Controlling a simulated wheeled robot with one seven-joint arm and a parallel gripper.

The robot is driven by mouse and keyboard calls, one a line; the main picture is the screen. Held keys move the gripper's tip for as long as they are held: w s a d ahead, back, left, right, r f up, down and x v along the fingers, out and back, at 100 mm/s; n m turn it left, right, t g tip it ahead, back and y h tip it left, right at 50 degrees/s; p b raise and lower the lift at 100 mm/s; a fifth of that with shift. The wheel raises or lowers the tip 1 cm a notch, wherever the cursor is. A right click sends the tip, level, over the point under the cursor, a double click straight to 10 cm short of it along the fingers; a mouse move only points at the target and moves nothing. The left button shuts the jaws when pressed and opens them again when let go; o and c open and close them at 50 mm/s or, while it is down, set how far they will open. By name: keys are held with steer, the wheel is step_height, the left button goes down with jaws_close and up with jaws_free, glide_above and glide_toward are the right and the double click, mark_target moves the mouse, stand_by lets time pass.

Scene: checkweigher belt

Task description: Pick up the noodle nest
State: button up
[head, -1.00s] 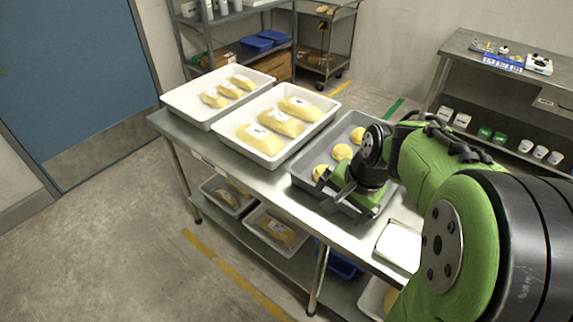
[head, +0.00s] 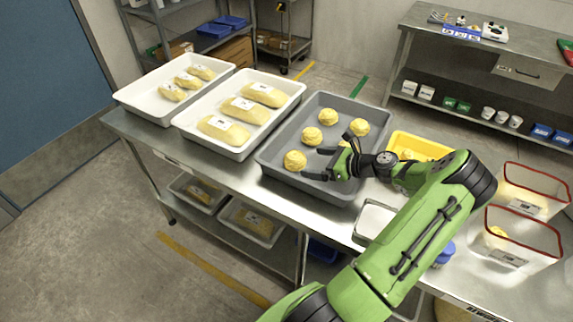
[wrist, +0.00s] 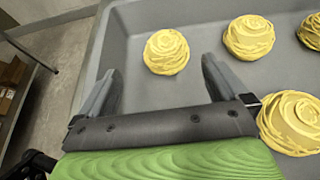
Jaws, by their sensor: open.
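Several yellow noodle nests sit apart in a grey tray (head: 268,160) on the steel table. My gripper (head: 318,163) is open and empty over the tray, its fingers pointing left towards the front-left nest (head: 295,160). In the wrist view, that nest (wrist: 166,52) lies beyond and roughly between the spread fingertips (wrist: 160,70), with no visible contact. A second nest (wrist: 249,37) lies to its right, and a third nest (wrist: 292,122) is beside the right finger. My gripper partly hides a nest in the head view.
Two white trays (head: 183,121) with packed yellow goods stand left of the grey tray. A yellow tray (head: 418,146), a white scale-like plate (head: 374,221) and clear red-rimmed bins (head: 522,238) are to the right.

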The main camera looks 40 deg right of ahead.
mark_target(304, 161)
steer(key=shift+w+d+f+t+b, duration=0.1)
steer(key=shift+f+t+b, duration=0.05)
steer(key=shift+f, duration=0.25)
steer(key=shift+w+d+f+t+b, duration=0.1)
steer(key=shift+f+t+b, duration=0.05)
steer(key=shift+f, duration=0.25)
steer(key=b+x, duration=0.1)
steer(key=x, duration=0.6)
steer(key=shift+w+d+b, duration=0.1)
steer(key=shift+w+b, duration=0.05)
steer(key=shift+b, duration=0.15)
steer(key=shift+r, duration=0.1)
steer(key=c, duration=1)
step_height(304, 161, up, 10)
steer(key=p, duration=0.3)
steer(key=shift+c, duration=0.2)
